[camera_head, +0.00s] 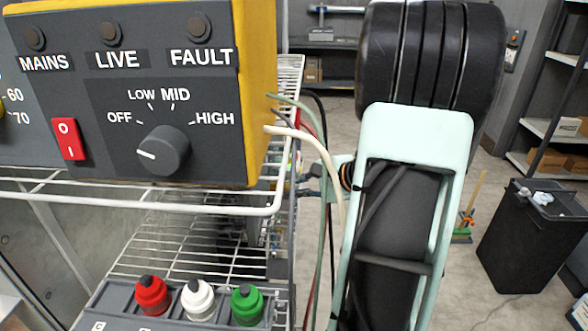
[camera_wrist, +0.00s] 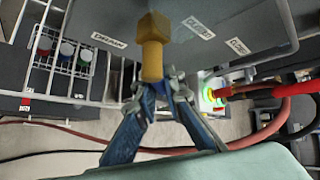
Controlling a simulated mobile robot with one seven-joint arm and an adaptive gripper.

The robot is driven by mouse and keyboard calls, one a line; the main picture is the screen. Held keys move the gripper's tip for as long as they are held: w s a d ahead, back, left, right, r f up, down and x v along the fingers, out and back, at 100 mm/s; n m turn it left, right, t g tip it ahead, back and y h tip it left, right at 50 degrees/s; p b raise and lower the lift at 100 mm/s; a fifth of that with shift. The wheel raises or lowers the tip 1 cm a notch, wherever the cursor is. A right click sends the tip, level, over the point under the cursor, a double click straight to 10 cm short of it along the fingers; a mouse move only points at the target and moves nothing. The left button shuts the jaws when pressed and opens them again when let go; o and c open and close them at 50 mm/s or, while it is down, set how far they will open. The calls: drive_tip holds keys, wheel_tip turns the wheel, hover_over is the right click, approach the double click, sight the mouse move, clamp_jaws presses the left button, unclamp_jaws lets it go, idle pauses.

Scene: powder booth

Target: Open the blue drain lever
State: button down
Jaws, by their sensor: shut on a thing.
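In the wrist view, a brass valve fitting (camera_wrist: 152,62) hangs from the underside of a grey housing (camera_wrist: 215,25). My gripper (camera_wrist: 158,90) is at the lower end of this fitting, its two blue-grey fingers closed in from both sides. It is shut on the blue drain lever, which is mostly hidden between the fingertips. I cannot make out the lever's angle. In the head view my arm covers this area, and neither the lever nor my fingertips can be told clearly.
A control box (camera_head: 100,100) with a knob stands on a wire shelf (camera_head: 150,203) at left. Hoses and cables run close beside my arm. A red-ended hose (camera_wrist: 235,93) is right of my gripper. A black bin (camera_head: 530,235) stands at right.

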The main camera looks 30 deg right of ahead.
drive_tip(key=g+p, duration=0.1)
drive_tip(key=p, duration=0.1)
drive_tip(key=m+g+y+p, duration=0.1)
drive_tip(key=p, duration=0.2)
drive_tip(key=s+m+g+y+p, duration=0.1)
drive_tip(key=g+p, duration=0.1)
drive_tip(key=p, duration=0.1)
drive_tip(key=shift+s+a+f, duration=0.1)
drive_tip(key=shift+a+f, duration=0.1)
drive_tip(key=shift+a, duration=0.2)
drive_tip(key=shift+s+a+f+m+g+y+p, duration=0.3)
drive_tip(key=shift+m+g+y+p, duration=0.25)
drive_tip(key=shift+g+p, duration=0.2)
drive_tip(key=shift+s+a+f+m+g+y+p, duration=0.15)
drive_tip(key=shift+s+f+m+g+y+p, duration=0.1)
drive_tip(key=shift+m+g+y+p, duration=0.4)
drive_tip(key=c, duration=2)
unclamp_jaws()
drive_tip(key=v, duration=1.2)
drive_tip(key=shift+r, duration=0.1)
